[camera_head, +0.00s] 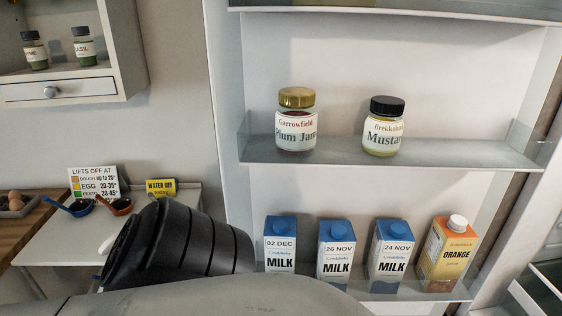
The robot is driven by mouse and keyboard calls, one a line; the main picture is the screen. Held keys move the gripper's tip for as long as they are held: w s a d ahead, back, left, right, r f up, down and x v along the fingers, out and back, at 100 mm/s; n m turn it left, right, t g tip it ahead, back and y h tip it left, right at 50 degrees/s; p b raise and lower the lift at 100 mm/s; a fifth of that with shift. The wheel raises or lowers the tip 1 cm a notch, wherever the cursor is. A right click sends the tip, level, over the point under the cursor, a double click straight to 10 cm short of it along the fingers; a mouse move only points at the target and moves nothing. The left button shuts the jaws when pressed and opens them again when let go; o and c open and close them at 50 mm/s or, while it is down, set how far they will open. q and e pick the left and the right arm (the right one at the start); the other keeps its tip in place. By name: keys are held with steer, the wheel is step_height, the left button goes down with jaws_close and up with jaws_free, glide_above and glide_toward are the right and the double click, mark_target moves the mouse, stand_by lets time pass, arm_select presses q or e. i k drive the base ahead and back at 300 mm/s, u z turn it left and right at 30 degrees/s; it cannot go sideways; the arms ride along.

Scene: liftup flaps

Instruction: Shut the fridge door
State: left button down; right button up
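The fridge door (352,60) stands open and its white inner face fills the middle and right of the view. Its middle shelf holds a plum jam jar (296,120) and a mustard jar (384,127). Its lower shelf holds several milk cartons, among them one dated 26 NOV (336,250), and an orange juice carton (447,255). Part of my arm, a grey link with a black ribbed section, crosses the lower left in front of the door's lower left edge. I cannot tell whether it touches the door. Neither gripper shows.
Part of the fridge interior (545,285) shows at the lower right. On the left, a wall shelf (70,88) with a drawer holds two spice jars. Below it, a pale counter (60,245) bears a sign (94,183), a yellow card (160,188) and small bowls.

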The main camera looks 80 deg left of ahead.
mark_target(473, 78)
steer(key=z, duration=0.05)
steer(key=k, duration=0.25)
steer(key=u, duration=0.75)
